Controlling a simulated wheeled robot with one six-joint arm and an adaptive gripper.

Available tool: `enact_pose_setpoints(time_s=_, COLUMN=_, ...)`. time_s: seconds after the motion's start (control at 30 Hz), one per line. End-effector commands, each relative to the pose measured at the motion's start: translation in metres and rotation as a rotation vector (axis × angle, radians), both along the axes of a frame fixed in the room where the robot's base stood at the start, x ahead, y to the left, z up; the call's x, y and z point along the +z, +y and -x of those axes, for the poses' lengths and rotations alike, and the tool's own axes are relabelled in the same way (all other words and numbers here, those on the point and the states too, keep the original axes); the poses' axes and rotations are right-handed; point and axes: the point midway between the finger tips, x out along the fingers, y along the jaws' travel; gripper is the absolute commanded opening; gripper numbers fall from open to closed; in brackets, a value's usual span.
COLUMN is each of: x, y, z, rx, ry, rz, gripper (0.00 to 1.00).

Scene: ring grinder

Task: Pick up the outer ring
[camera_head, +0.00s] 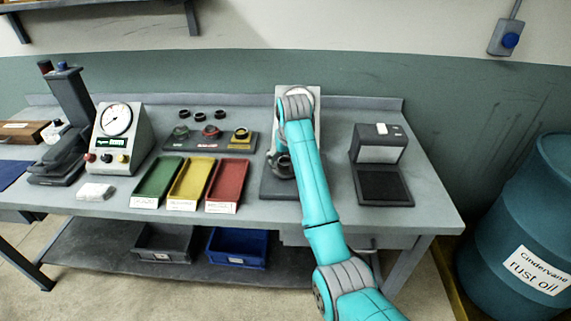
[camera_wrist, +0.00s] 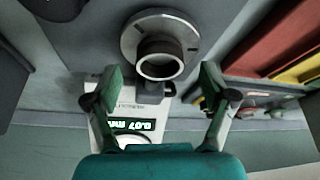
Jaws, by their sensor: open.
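A grey metal ring (camera_wrist: 160,60), apparently the outer ring, sits on a round flanged seat (camera_wrist: 133,38) of the gauge station in the wrist view. In the head view the seat and ring (camera_head: 283,165) show partly, beside my arm on a dark base plate (camera_head: 277,188). My gripper (camera_wrist: 160,72) is open, with one finger on each side of the ring and visible gaps to both. Nothing is held. In the head view my arm hides the gripper.
Green (camera_head: 157,180), yellow (camera_head: 189,182) and red (camera_head: 228,183) trays lie left of the station. Behind them is a rack (camera_head: 195,143) with coloured ring seats, and loose dark rings (camera_head: 200,116). A dark box device (camera_head: 380,155) stands right. A blue barrel (camera_head: 520,220) stands beyond the bench.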

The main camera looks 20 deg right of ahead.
Motion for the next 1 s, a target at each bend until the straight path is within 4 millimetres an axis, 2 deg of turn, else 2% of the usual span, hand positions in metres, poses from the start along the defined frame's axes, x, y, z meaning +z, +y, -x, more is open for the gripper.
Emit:
enact_pose_setpoints(time_s=0.17, x=-0.0144, y=-0.0005, z=-0.0064, rx=0.0, ry=0.0, rz=0.0, gripper=0.83)
enact_pose_setpoints(time_s=0.4, x=-0.0157, y=-0.0006, z=-0.0069, rx=0.0, ry=-0.001, rz=0.0, gripper=0.83)
enact_pose_setpoints(time_s=0.47, x=-0.0156, y=-0.0005, z=-0.0068, rx=0.0, ry=-0.001, rz=0.0, gripper=0.71)
enact_pose_setpoints(time_s=0.6, x=-0.0155, y=-0.0005, z=-0.0068, rx=0.0, ry=-0.001, rz=0.0, gripper=0.36)
enact_pose_setpoints(time_s=0.7, x=-0.0155, y=-0.0005, z=-0.0068, rx=0.0, ry=-0.001, rz=0.0, gripper=0.15)
enact_pose_setpoints(time_s=0.73, x=-0.0152, y=-0.0005, z=-0.0068, rx=0.0, ry=-0.001, rz=0.0, gripper=0.15)
enact_pose_setpoints(time_s=0.77, x=-0.0152, y=-0.0005, z=-0.0068, rx=0.0, ry=-0.001, rz=0.0, gripper=0.09)
enact_pose_setpoints(time_s=1.0, x=-0.0107, y=-0.0005, z=-0.0072, rx=0.0, ry=-0.002, rz=0.0, gripper=0.09)
